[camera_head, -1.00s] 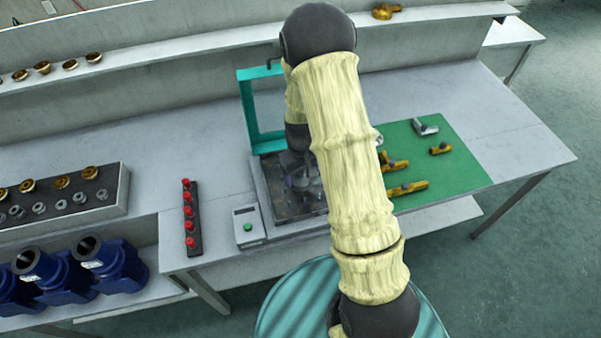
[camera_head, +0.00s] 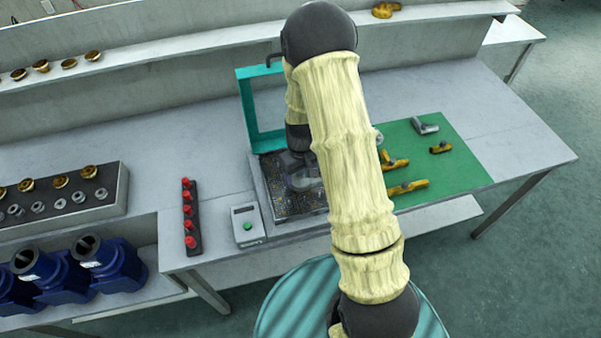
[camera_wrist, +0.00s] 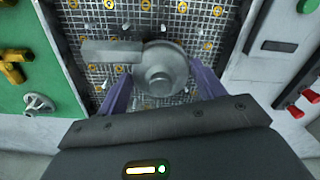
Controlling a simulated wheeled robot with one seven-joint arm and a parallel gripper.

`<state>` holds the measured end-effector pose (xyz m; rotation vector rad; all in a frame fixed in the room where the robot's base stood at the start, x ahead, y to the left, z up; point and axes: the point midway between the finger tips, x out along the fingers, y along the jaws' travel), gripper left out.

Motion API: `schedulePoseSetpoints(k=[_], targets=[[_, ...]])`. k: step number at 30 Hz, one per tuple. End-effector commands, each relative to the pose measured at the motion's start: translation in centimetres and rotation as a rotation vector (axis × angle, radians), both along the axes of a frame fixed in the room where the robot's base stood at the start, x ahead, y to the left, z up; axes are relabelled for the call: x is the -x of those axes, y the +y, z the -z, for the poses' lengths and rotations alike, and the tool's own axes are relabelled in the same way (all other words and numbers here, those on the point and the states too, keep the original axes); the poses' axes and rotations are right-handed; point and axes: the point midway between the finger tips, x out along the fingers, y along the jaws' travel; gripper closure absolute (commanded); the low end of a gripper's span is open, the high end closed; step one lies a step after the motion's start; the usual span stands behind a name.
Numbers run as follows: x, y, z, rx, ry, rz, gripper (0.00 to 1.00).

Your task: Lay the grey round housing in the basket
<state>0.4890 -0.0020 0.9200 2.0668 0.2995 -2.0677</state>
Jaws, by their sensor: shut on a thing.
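The grey round housing (camera_wrist: 162,68), with a stub pipe pointing left, is between the purple fingers of my gripper (camera_wrist: 160,84) in the wrist view. The fingers are shut on it from both sides. It is over the wire-mesh floor of the basket (camera_wrist: 106,32), where small orange discs show through or under the mesh. I cannot tell whether the housing touches the mesh. In the head view the basket (camera_head: 272,178) lies in front of the teal frame, and my arm hides part of it and most of the gripper.
A green mat (camera_head: 450,170) with brass fittings and a grey fitting (camera_head: 424,126) lies right of the basket. A small grey box with a display (camera_head: 247,226) and a strip of red knobs (camera_head: 189,213) stand left. A teal upright frame (camera_head: 247,100) rises behind.

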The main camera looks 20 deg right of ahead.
Motion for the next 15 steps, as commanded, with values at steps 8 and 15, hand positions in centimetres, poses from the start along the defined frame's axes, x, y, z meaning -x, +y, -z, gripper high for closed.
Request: schedulePoseSetpoints(k=[8,15], targets=[[0.0,0.0,0.8,0.000,-0.001,0.000,0.64],[0.0,0.0,1.3,0.000,0.000,0.000,0.64]])
